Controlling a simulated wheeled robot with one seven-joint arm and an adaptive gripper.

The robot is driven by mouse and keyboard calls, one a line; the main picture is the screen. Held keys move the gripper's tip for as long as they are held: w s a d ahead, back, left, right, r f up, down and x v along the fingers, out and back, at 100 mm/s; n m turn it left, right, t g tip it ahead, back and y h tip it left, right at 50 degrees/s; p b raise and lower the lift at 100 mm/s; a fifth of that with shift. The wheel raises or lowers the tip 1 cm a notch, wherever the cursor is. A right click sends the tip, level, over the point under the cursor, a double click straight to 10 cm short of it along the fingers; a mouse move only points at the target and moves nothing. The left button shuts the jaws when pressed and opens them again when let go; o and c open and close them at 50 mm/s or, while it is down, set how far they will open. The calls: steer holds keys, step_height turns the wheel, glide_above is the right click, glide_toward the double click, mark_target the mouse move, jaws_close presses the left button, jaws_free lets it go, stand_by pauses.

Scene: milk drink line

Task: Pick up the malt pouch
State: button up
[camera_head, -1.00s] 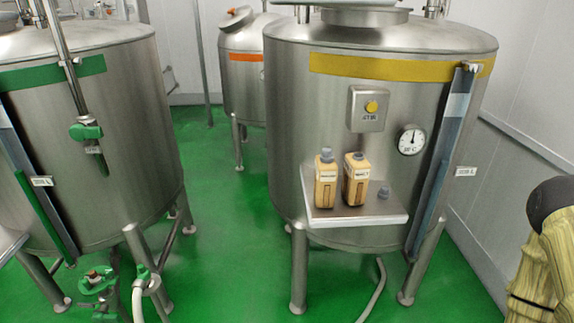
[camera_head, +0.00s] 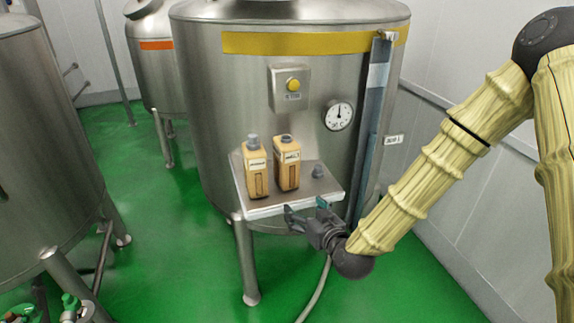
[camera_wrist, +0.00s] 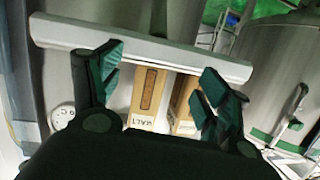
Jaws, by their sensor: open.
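Two tan pouches stand upright side by side on the small shelf of the yellow-banded tank in the head view. The right one is the malt pouch (camera_head: 287,168); its MALT label also shows in the wrist view (camera_wrist: 148,100), upside down. The other pouch (camera_head: 256,172) has a grey cap and stands close to its left; in the wrist view it is partly behind a finger (camera_wrist: 184,105). My gripper (camera_head: 306,208) is open and empty at the shelf's front edge, apart from the pouches. In the wrist view its fingers (camera_wrist: 162,68) spread across the shelf edge.
The shelf (camera_head: 262,211) has a raised rim. A button box (camera_head: 290,88), a dial gauge (camera_head: 338,115) and a vertical blue-grey strip (camera_head: 370,140) are on the tank (camera_head: 215,110). Green floor (camera_head: 180,250) is clear in front.

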steer(key=t, duration=0.2)
glide_toward(292, 162)
steer(key=x, duration=0.3)
steer(key=shift+n+y, duration=0.3)
steer(key=shift+y, duration=0.1)
steer(key=p+x, duration=0.1)
steer(key=x, duration=0.4)
steer(key=shift+w+f+p, duration=0.1)
steer(key=shift+w+p, duration=0.15)
steer(key=shift+p, duration=0.1)
steer(key=shift+d+p+x, duration=0.2)
steer(key=shift+p+x, duration=1.25)
steer(key=shift+x, duration=0.95)
steer(key=shift+w+a+f, duration=0.3)
steer(key=shift+w, duration=0.3)
steer(key=c, duration=1.5)
steer(key=shift+r, duration=0.1)
steer(key=shift+c, duration=0.2)
